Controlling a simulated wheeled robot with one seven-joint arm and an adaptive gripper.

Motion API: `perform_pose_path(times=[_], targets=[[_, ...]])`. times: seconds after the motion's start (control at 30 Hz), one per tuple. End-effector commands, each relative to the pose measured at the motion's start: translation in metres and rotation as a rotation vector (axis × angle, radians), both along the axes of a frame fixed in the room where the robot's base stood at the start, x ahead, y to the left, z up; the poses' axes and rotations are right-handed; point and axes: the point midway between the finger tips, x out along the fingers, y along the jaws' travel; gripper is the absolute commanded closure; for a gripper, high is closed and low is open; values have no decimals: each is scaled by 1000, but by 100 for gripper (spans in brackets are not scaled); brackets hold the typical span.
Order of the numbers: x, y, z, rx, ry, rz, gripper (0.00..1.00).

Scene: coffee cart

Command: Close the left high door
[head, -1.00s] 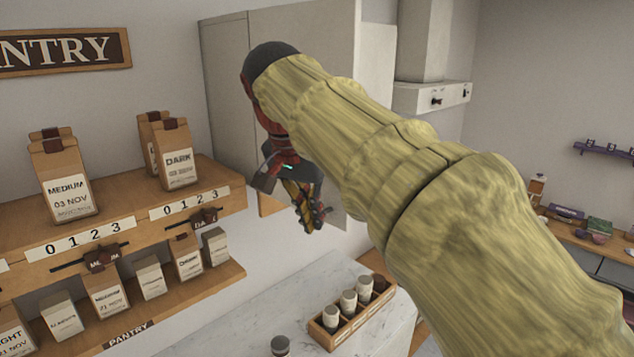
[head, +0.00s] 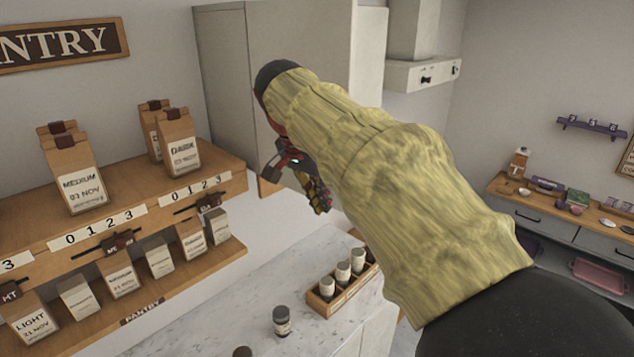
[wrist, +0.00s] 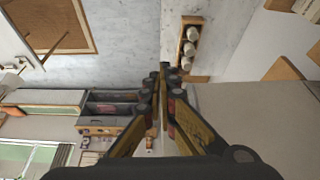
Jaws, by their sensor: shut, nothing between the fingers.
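A pale high cabinet (head: 222,75) is on the left wall. A broad pale panel (head: 300,40), seemingly the left high door, stands beside its narrow left face. The panel seems to stand out from the cabinet, but my arm hides much of it, so its angle is unclear. My gripper (head: 324,207) is shut and empty by the panel's lower edge. In the wrist view its fingertips (wrist: 163,76) meet, and a large plain grey panel (wrist: 260,115) lies right of them. I cannot tell whether they touch it.
A marble counter (head: 245,315) below holds a wooden rack (head: 322,306) of jars and a loose jar (head: 282,320). Pantry shelves (head: 225,178) with coffee bags are at left. A hood (head: 412,74) is right of the cabinet.

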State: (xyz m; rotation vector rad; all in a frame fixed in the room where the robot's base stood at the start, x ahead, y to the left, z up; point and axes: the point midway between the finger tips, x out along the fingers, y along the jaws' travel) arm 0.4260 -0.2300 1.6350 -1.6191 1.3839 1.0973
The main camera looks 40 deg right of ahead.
Motion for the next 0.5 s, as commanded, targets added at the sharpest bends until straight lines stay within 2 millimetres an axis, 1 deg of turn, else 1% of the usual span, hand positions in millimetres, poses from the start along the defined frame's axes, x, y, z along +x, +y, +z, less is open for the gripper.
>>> perform_pose_path(times=[0.1,0.2,0.33,0.5], targets=[[2,-18,1,0,-1,-4,100],[4,-29,0,1,0,-3,100],[6,-38,0,0,0,-1,100],[6,-40,-1,0,-1,0,100]])
